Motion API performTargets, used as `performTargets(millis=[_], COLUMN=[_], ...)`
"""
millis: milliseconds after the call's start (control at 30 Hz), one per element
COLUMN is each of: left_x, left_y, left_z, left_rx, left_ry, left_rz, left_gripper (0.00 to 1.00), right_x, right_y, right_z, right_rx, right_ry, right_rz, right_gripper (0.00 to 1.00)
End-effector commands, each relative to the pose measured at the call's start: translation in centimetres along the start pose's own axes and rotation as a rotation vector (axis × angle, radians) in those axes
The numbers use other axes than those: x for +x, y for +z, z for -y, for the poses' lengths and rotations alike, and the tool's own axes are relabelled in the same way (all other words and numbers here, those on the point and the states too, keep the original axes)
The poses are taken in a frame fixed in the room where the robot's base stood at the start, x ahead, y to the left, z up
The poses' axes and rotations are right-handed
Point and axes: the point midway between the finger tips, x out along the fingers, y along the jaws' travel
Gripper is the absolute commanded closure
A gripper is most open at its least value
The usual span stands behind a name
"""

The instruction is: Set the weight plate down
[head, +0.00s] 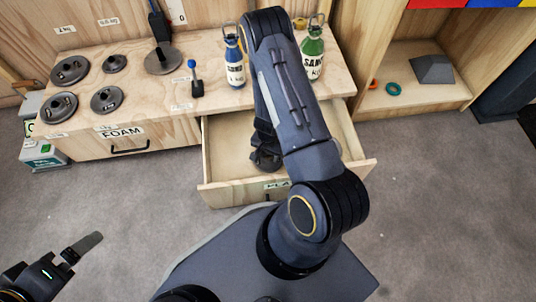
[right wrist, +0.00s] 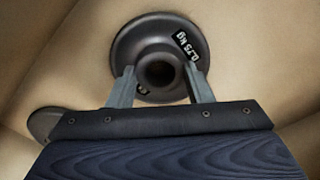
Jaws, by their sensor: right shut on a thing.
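The dark weight plate (right wrist: 160,58), marked 0.75 kg, sits between the two fingers of my right gripper (right wrist: 161,90). The fingers are shut on its raised hub, around the central hole. In the head view the plate (head: 265,162) shows low inside the open drawer (head: 225,140), mostly behind my right arm. I cannot tell whether it touches the drawer floor. A second dark round thing (right wrist: 42,123) shows partly at the left of the right wrist view. My left gripper (head: 82,248) is over the floor at the lower left, away from the drawer; its jaw opening is unclear.
Several dark plates (head: 70,70) lie on the wooden bench top (head: 135,85). A blue sand bottle (head: 234,62) and a green one (head: 312,55) stand above the drawer. A shut drawer labelled FOAM (head: 150,140) is left. Grey floor is clear in front.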

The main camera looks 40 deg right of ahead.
Motion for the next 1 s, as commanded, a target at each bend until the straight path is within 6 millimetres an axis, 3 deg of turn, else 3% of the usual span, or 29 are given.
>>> performTargets(millis=[267, 300, 433, 767, 1000], left_x=[0.2, 0.1, 0.1, -0.3, -2.3], left_y=[0.1, 0.0, 0.0, -0.1, -1.1], left_z=[0.1, 0.0, 0.0, -0.1, -1.0], left_rx=[0.0, 0.0, 0.0, 0.0, 0.0], left_ry=[0.0, 0.0, 0.0, 0.0, 0.0], left_rz=[0.0, 0.0, 0.0, 0.0, 0.0], left_gripper=[0.0, 0.0, 0.0, 0.0, 0.0], right_x=[0.2, 0.1, 0.1, -0.4, -4.6], right_y=[-0.1, 0.0, 0.0, 0.0, -0.1], right_z=[0.1, 0.0, 0.0, 0.0, 0.1], right_rx=[0.0, 0.0, 0.0, 0.0, -0.002], right_ry=[-0.001, -0.001, -0.001, -0.001, -0.002], right_rz=[-0.001, 0.0, 0.0, 0.0, -0.002], right_gripper=[1.0, 0.49, 0.32, 0.32, 0.32])
